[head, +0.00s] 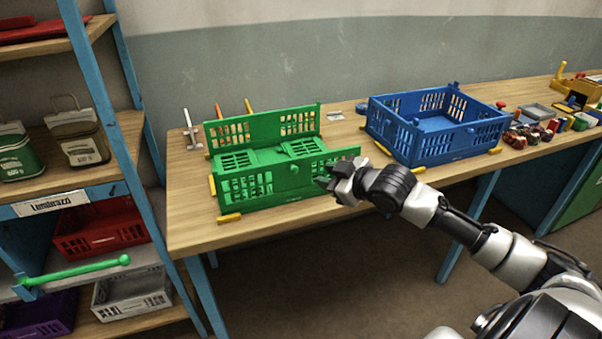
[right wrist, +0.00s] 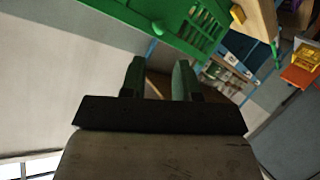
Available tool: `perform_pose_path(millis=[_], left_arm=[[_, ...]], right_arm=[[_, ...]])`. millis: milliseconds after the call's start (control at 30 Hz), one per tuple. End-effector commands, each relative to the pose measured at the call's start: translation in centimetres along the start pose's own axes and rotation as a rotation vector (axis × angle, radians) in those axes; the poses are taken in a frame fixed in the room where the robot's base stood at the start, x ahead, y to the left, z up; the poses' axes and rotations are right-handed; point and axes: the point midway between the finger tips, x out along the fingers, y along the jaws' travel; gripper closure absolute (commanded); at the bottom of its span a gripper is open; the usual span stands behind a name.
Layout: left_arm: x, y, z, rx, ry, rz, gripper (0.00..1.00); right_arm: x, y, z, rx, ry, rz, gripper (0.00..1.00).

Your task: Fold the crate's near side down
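The green crate (head: 265,201) stands on the left part of the wooden table. Its far side (head: 262,127) stands up, and its two end panels (head: 238,159) appear to lie folded inward. Its near side (head: 272,181) is upright, with a round knob (head: 294,168) on its outer face; the knob also shows in the right wrist view (right wrist: 158,27). My right gripper (head: 326,180) is at the right end of the near side, just in front of it. In the right wrist view its fingers (right wrist: 158,78) are apart with nothing between them. My left gripper is out of view.
A blue crate (head: 436,146) with its sides up stands to the right on the table (head: 400,171). Yellow blocks (head: 229,217) sit at the crates' corners. Small toys and boxes (head: 530,131) crowd the far right. A blue-framed shelf (head: 120,62) stands close at left.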

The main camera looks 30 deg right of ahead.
Motion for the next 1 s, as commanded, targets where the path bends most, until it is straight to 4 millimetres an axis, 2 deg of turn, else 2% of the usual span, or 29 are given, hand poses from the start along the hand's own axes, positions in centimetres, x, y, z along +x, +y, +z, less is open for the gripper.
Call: perform_pose_path(millis=[233,400,533,700,967,1000], left_arm=[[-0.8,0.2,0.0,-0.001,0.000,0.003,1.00],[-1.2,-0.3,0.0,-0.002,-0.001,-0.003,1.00],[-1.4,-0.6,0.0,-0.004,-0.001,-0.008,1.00],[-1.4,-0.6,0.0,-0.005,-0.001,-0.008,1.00],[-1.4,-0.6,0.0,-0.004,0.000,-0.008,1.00],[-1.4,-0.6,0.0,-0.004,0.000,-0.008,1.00]], right_arm=[[3.9,0.2,-0.3,0.006,0.004,0.003,0.69],[7.0,0.1,-0.3,0.004,0.003,0.002,0.69],[8.7,0.1,-0.1,0.004,0.002,0.002,0.69],[9.8,0.0,-0.1,0.001,0.001,0.001,0.69],[9.9,-0.1,0.0,0.000,0.000,0.000,0.69],[9.9,-0.1,0.0,0.000,0.000,0.000,0.72]])
